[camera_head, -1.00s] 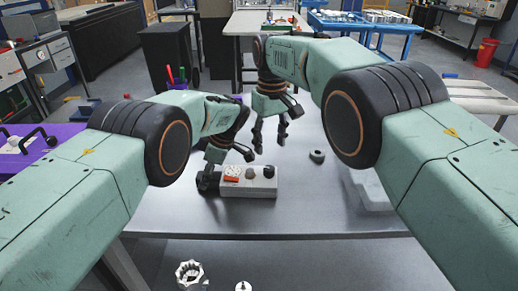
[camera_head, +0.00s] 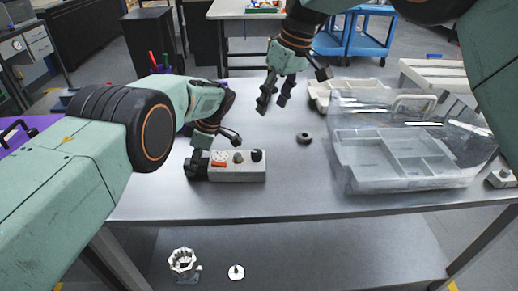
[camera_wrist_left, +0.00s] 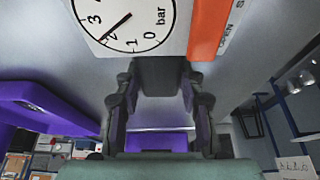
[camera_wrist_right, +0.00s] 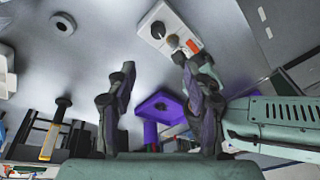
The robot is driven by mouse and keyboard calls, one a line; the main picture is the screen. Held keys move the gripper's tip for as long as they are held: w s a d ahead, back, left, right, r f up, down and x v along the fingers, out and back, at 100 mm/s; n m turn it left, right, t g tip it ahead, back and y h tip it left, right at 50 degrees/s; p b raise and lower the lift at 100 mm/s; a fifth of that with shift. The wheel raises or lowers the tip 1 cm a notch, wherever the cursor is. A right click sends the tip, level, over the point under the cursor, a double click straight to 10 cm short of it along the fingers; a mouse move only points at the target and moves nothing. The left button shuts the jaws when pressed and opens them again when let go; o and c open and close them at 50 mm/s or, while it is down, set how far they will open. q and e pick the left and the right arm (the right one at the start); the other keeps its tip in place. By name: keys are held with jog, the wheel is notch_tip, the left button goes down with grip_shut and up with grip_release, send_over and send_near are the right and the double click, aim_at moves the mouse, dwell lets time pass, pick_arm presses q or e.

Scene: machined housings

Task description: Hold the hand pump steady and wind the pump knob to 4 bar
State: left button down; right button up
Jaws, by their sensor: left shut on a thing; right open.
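My right gripper (camera_head: 272,103) is open and empty, raised behind the pump. The right wrist view shows the pump (camera_wrist_right: 166,28) beyond the open fingers (camera_wrist_right: 155,75). Which knob is the pump knob I cannot tell.
A dark ring (camera_head: 304,138) lies right of the pump. A clear compartment case (camera_head: 352,182) stands further right, with a small block (camera_head: 502,178) beside it. A silver lobed part (camera_head: 183,262) and a disc (camera_head: 236,272) are below. Table front is clear.

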aim_at(257, 152)
jog(key=a+f+n, duration=0.1)
jog(key=f, duration=0.4)
jog(key=w+a+f+n, duration=0.1)
jog(key=f, duration=0.4)
jog(key=a+f+n+t+y, duration=0.1)
jog(key=f, duration=0.4)
jog(key=shift+w+f, duration=0.2)
jog(key=shift+f, duration=0.05)
jog(key=shift+c, duration=0.4)
grip_shut()
jog(key=shift+a, duration=0.1)
